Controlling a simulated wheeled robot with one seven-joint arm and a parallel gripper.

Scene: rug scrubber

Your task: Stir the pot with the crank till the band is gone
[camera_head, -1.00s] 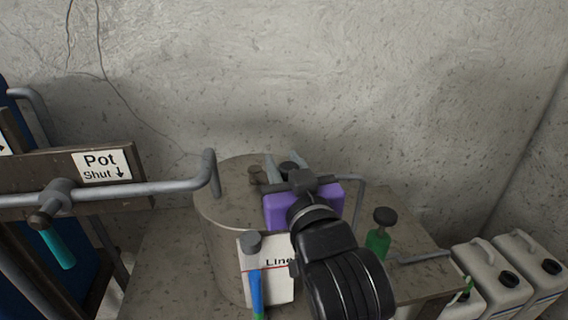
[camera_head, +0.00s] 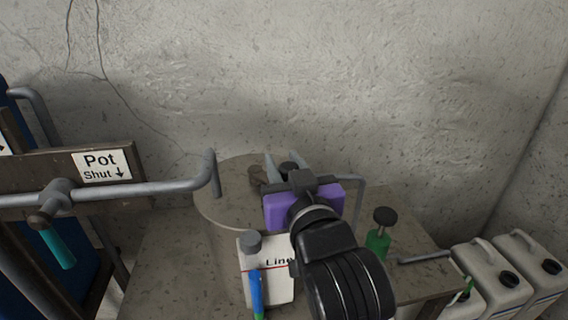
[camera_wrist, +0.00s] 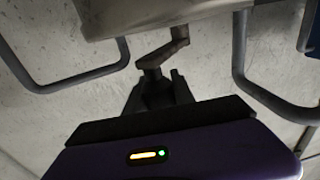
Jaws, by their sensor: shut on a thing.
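The pot (camera_head: 222,225) is a grey drum with a flat lid, standing at the middle of the head view. The crank (camera_head: 256,178) shows as a small brownish piece on the lid beside my fingers; its cranked grey arm also shows in the wrist view (camera_wrist: 165,50). My gripper (camera_head: 282,166), with a purple body, is over the lid and shut on the crank; my wrist hides part of the hold. A thin upright tube (camera_head: 256,288) on the pot's front shows a blue band above green. It stands beside a white card marked "Line" with a red line.
A wooden board (camera_head: 55,165) labelled "Pot Shut" carries a grey pipe lever at left. A green bottle with a dark knob (camera_head: 380,235) stands right of my arm. Pale canisters (camera_head: 500,275) stand at lower right. A concrete wall is behind.

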